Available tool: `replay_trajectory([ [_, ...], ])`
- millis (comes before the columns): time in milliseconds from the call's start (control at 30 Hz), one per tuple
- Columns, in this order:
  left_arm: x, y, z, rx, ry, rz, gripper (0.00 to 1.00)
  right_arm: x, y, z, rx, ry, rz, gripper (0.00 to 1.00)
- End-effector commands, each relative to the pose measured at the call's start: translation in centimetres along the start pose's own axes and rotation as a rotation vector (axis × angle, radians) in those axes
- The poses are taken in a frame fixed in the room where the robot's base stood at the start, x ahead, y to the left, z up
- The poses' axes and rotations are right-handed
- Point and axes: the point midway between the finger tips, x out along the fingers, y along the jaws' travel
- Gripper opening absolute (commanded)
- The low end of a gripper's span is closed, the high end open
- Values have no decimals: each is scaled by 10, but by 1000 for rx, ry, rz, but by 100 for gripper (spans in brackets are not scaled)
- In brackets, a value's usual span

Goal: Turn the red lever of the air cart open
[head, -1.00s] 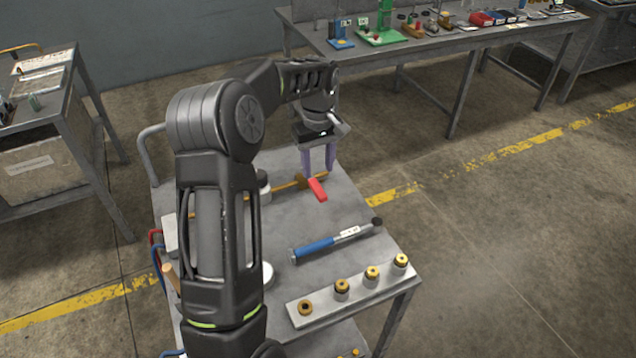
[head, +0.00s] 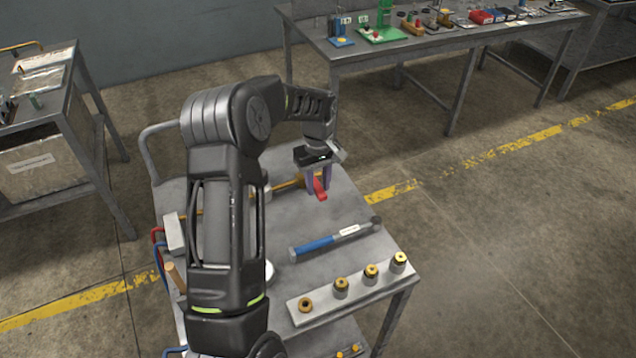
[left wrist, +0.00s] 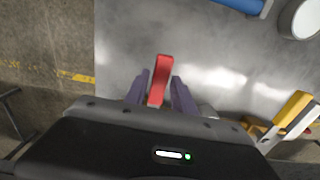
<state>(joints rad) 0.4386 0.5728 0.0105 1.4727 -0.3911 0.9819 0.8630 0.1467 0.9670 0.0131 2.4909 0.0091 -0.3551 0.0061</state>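The red lever (head: 320,189) sits on a brass pipe (head: 285,186) that runs along the top of the grey air cart (head: 345,208). My left gripper (head: 317,190) is pointed down over the lever, with its purple fingers one on each side of it. In the left wrist view the red lever (left wrist: 160,80) shows between the two spread fingers (left wrist: 159,95), with a small gap on each side. The lever's root is hidden behind the gripper body. My right gripper is in neither view.
A blue-handled torque wrench (head: 335,239) lies on the cart in front of the lever. A plate with several brass fittings (head: 340,290) is at the cart's front edge. A long bench (head: 450,40) with tools stands behind. The floor to the right is clear.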

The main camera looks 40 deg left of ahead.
Motion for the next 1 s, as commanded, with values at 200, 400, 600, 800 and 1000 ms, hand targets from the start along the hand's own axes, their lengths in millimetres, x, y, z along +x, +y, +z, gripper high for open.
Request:
replay_trajectory([
  [200,0,0,0,0,0,0,12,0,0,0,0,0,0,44],
  [400,0,0,0,0,0,0,0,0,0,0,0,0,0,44],
  [600,0,0,0,0,1,0,0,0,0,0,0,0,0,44],
  [800,-1,0,0,0,1,0,0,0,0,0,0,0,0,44],
  [1000,-1,0,0,0,1,1,0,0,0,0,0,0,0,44],
])
